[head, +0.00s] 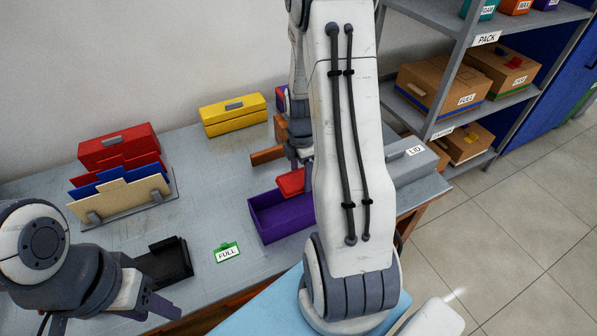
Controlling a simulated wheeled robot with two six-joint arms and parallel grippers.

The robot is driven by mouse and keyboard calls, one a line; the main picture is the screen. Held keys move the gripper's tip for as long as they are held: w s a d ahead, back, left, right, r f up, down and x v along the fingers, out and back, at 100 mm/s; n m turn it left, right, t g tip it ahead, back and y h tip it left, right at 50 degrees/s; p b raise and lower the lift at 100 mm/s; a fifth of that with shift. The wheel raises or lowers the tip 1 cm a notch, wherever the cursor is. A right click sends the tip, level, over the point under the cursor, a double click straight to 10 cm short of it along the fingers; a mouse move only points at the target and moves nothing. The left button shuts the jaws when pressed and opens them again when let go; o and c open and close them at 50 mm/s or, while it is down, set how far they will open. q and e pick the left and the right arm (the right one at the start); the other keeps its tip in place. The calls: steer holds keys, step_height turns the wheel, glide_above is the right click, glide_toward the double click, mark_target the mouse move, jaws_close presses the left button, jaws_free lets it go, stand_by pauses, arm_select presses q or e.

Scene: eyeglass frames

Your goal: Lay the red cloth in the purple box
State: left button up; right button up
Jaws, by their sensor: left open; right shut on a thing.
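The purple box (272,217) is open and sits on the grey table, right of the middle. A red cloth (291,182) is at the box's back right, at about rim height. My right gripper (299,164) is shut on the red cloth, and my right arm hides part of the cloth, the gripper and the box's right side. I cannot tell whether the cloth touches the box. My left gripper (160,294) is open and empty at the front left, by a black tray (166,262).
A green-edged FULL card (227,252) lies left of the box. A rack with red, blue and tan folders (120,190) stands at the left. A yellow case (234,113) is at the back, and a grey LID box (413,160) at the right.

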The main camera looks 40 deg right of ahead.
step_height(320, 180, down, 8)
steer(key=b, duration=0.6)
steer(key=shift+r, duration=0.25)
steer(key=o, duration=1.1)
step_height(320, 180, up, 11)
steer(key=shift+f, duration=0.2)
steer(key=shift+a, duration=0.1)
